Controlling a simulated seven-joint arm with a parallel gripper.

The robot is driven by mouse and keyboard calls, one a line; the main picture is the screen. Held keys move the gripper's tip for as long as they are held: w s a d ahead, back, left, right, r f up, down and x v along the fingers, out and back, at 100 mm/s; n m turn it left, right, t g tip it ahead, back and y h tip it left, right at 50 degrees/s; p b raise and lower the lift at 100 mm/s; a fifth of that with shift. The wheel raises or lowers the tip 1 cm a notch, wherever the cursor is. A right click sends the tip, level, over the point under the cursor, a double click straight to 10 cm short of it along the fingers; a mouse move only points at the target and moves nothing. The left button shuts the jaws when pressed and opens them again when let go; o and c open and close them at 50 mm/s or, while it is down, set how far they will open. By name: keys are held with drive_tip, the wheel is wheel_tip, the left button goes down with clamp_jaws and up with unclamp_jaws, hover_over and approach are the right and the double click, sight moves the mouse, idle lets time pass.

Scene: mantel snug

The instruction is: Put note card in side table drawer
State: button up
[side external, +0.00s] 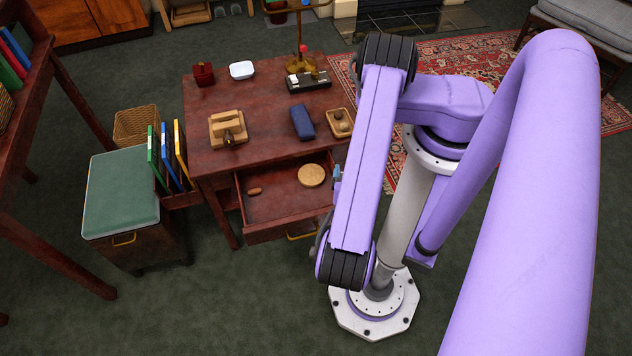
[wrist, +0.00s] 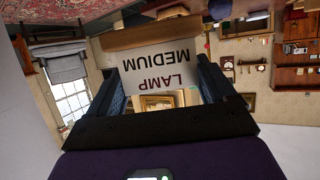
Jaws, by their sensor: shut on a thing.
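The note card (wrist: 140,77) is white with the printed words LAMP and MEDIUM, which read upside down in the wrist view. A brown wooden bar (wrist: 150,36) runs along its far edge, perhaps its base. My gripper (wrist: 160,68) is shut on the card, with a dark finger at each side. In the side external view my arm hides the card and most of the gripper. The side table (side external: 270,136) has its drawer (side external: 270,204) pulled open. A round tan disc (side external: 311,175) and a small brown piece (side external: 254,191) lie inside the drawer.
The tabletop holds a wooden block-like item (side external: 228,129), a blue case (side external: 302,122), a small wooden tray (side external: 333,121), a red box (side external: 203,74), a white dish (side external: 242,70) and a brass stand (side external: 300,62). A green-topped stool (side external: 120,195) and a book rack stand left.

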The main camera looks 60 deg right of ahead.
drive_tip(key=shift+w+f, duration=0.35)
drive_tip(key=shift+w, duration=0.3)
drive_tip(key=w+f, duration=1)
drive_tip(key=f, duration=0.1)
drive_tip(key=shift+d, duration=0.35)
drive_tip(key=o, duration=0.9)
drive_tip(key=shift+c, duration=0.2)
drive_tip(key=shift+a, duration=0.1)
